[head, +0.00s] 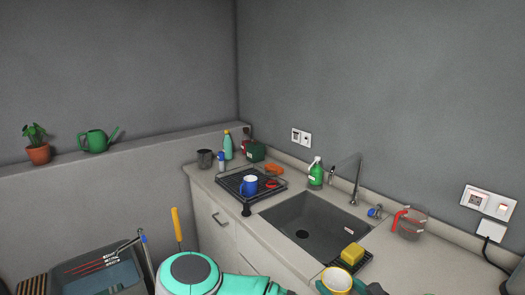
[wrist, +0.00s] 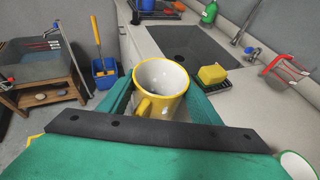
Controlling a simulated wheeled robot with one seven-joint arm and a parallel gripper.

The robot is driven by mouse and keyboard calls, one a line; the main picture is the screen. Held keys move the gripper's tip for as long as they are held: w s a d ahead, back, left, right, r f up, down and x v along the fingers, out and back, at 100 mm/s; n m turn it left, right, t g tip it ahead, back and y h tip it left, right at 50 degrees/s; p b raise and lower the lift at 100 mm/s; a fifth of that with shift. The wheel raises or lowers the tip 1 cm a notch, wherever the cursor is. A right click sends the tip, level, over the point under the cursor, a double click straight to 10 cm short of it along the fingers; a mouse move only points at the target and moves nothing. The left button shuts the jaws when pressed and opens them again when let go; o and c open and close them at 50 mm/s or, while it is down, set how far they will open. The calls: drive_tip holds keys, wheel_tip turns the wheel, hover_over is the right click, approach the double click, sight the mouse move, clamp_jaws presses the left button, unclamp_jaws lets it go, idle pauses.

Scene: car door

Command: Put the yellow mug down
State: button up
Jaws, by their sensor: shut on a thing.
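The yellow mug (wrist: 172,105), white inside, is upright between the two teal fingers of my gripper (wrist: 160,97) in the wrist view. The gripper is shut on it, and the mug's handle points toward the wrist. In the head view the mug (head: 338,279) shows at the bottom edge, partly cut off. It is near the front edge of the counter (head: 415,262), in front of the yellow sponge. Its base is hidden, so I cannot tell its height or whether it touches anything.
A yellow sponge (head: 352,253) lies on a black rack beside the sink (head: 315,225). A red-handled measuring cup (head: 409,223) stands farther right. A green-and-white cup (wrist: 298,165) is near my gripper's right side. Bare counter lies between them. A blue mug (head: 249,185) sits on the drying rack.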

drive_tip(key=a+f, duration=0.9)
drive_tip(key=f, duration=0.3)
drive_tip(key=a+f+y, duration=0.1)
drive_tip(key=a+f, duration=0.9)
drive_tip(key=f, duration=0.3)
drive_tip(key=shift+w+a+f+n, duration=0.2)
drive_tip(key=shift+w+n, duration=0.2)
